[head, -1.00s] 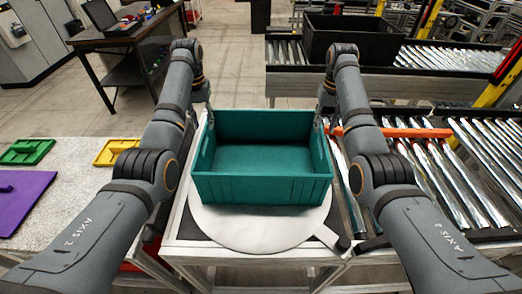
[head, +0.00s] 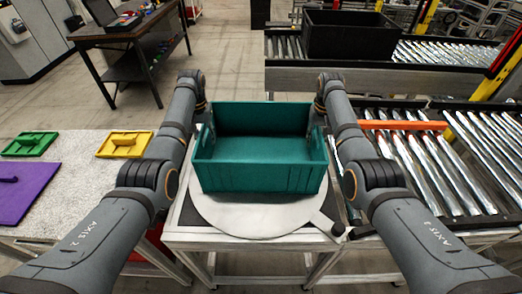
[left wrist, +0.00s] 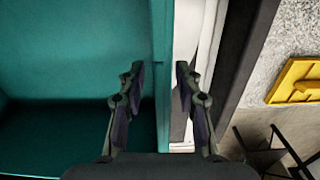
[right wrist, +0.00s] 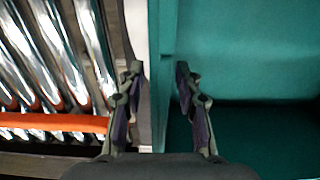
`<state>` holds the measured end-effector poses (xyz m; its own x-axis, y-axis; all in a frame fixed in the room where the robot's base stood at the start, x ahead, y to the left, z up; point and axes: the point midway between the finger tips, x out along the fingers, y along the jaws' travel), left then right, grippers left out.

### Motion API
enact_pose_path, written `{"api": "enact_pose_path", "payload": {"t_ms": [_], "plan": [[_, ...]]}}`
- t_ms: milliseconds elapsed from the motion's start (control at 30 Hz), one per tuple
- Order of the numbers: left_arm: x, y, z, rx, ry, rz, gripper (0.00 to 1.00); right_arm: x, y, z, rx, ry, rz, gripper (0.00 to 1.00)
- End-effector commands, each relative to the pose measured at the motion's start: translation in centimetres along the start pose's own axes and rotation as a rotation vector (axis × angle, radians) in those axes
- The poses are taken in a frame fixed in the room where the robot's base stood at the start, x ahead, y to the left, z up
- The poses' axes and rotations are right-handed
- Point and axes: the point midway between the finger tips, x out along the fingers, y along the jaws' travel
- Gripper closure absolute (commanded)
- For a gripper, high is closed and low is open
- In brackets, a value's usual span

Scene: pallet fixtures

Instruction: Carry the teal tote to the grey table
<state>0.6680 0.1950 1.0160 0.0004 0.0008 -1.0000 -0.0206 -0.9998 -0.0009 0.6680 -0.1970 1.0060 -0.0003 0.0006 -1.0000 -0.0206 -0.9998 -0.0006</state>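The teal tote (head: 260,178) sits upright and looks empty on a round grey disc (head: 255,226) on a stand in front of me. My left gripper (left wrist: 160,72) is open, with one finger on each side of the tote's left wall and small gaps beside the wall. My right gripper (right wrist: 159,70) is open in the same way around the tote's right wall. In the head view the fingers are mostly hidden by the wrists. The speckled grey table (head: 85,185) stands to the left.
On the grey table lie a green tray (head: 30,144), a yellow tray (head: 125,144) and a purple panel (head: 22,192). Roller conveyors (head: 425,165) run at right, with an orange bar (head: 400,125). A black bin (head: 350,36) stands behind. A dark workbench (head: 130,40) stands back left.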

Motion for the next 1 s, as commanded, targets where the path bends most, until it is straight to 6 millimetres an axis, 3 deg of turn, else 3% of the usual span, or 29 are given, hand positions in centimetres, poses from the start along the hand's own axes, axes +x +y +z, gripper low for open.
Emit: {"api": "enact_pose_path", "payload": {"t_ms": [267, 500, 1000], "plan": [[0.1, -0.02, 0.0, 0.0, 0.0, 0.0, 0.67, 0.08, 0.0, -0.01, 0.0, 0.0, 0.0, 0.67], [0.08, -0.02, 0.0, 0.0, 0.0, 0.0, 1.0, 0.06, -0.01, -0.01, 0.0, 0.001, 0.0, 1.0], [0.11, -0.01, -0.01, 0.0, 0.0, 0.0, 1.0, 0.09, -0.01, -0.02, 0.0, 0.001, 0.0, 1.0]]}}
